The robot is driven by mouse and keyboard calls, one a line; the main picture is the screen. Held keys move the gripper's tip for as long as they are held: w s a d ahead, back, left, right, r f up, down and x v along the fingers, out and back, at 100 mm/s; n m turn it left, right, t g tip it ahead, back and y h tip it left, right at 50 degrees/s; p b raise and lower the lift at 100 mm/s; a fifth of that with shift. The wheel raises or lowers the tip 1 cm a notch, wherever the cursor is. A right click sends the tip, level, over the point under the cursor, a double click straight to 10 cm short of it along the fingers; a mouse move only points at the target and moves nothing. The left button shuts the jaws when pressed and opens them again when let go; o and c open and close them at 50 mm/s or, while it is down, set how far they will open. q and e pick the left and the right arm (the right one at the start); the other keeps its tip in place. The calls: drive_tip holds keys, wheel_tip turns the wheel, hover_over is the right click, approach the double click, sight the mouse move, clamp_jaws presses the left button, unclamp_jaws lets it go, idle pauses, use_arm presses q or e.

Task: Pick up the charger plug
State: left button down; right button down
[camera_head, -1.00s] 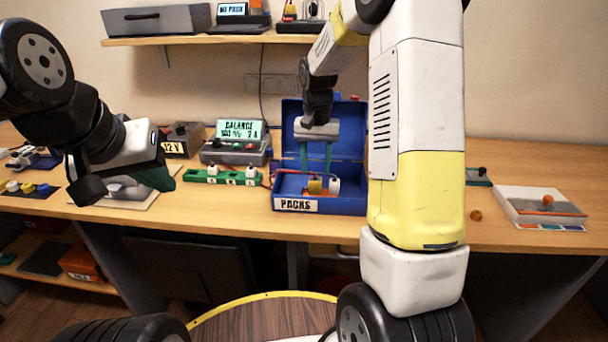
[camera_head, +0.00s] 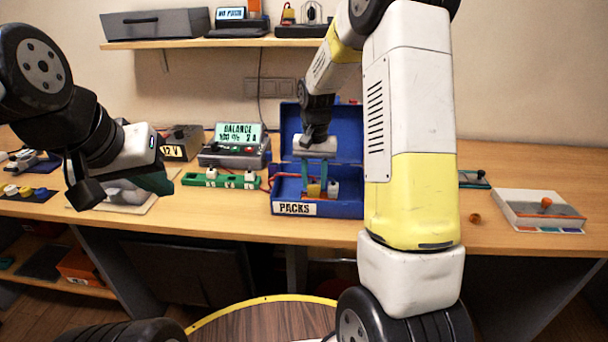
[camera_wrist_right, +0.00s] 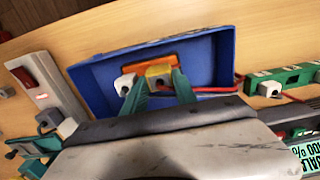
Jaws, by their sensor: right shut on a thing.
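A yellow plug (camera_head: 314,190) stands in the blue box marked PACKS (camera_head: 345,206), with a white plug (camera_head: 333,188) beside it on the right. My right gripper (camera_head: 314,180) reaches down into the box with its green fingers either side of the yellow plug. In the right wrist view, the fingers (camera_wrist_right: 160,88) are shut on the yellow plug (camera_wrist_right: 158,74), above an orange pack (camera_wrist_right: 185,62); the white plug (camera_wrist_right: 125,83) is just outside the left finger. My left gripper (camera_head: 152,181) hangs over the left of the table, its fingertips mostly hidden.
The box's lid (camera_head: 348,130) stands open behind my right gripper. A red cable (camera_wrist_right: 212,89) runs from the box towards a green strip with white plugs (camera_head: 220,180). A balance charger (camera_head: 238,152) stands behind the strip. An orange ball (camera_head: 475,218) lies on the right.

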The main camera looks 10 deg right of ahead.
sight(314, 182)
drive_tip(key=shift+r, duration=0.1)
drive_tip(key=shift+r, duration=0.65)
wheel_tip(314, 182, up, 2)
drive_tip(key=shift+r, duration=0.1)
drive_tip(key=s+a+r, duration=0.1)
drive_tip(key=s+a, duration=0.2)
drive_tip(key=s, duration=1.2)
drive_tip(key=shift+s+r, duration=0.15)
drive_tip(key=shift+s, duration=0.25)
